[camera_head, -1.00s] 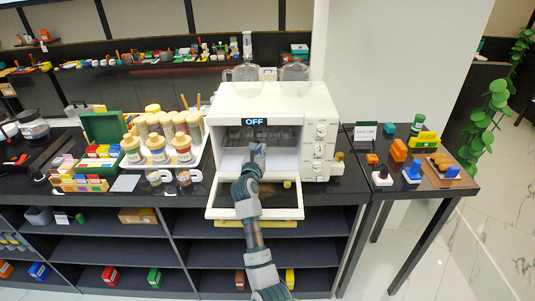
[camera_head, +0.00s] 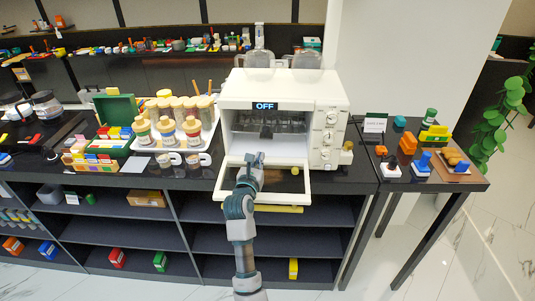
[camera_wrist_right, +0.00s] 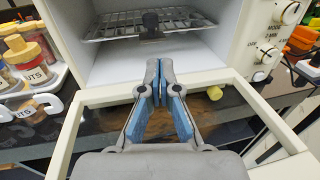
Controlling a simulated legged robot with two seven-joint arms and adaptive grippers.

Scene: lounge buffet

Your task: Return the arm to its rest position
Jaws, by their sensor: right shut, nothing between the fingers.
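My right gripper (camera_head: 253,160) is shut and empty, with its fingertips over the lowered door of the white toaster oven (camera_head: 285,90). In the right wrist view the gripper (camera_wrist_right: 161,72) points at the oven's open mouth, its fingertips close together. The oven door (camera_head: 306,186) hangs open and flat toward me, and its frame also shows in the wrist view (camera_wrist_right: 95,96). A wire rack (camera_wrist_right: 120,25) with a dark clip-like piece (camera_wrist_right: 151,24) is inside the oven. My left gripper is out of view.
Left of the oven stand a tray of topped jars (camera_head: 166,130) and glass cups (camera_head: 164,162). A side table (camera_head: 400,176) with small coloured objects is at the right. Shelves (camera_head: 140,231) lie below the counter. Open floor is at the lower right.

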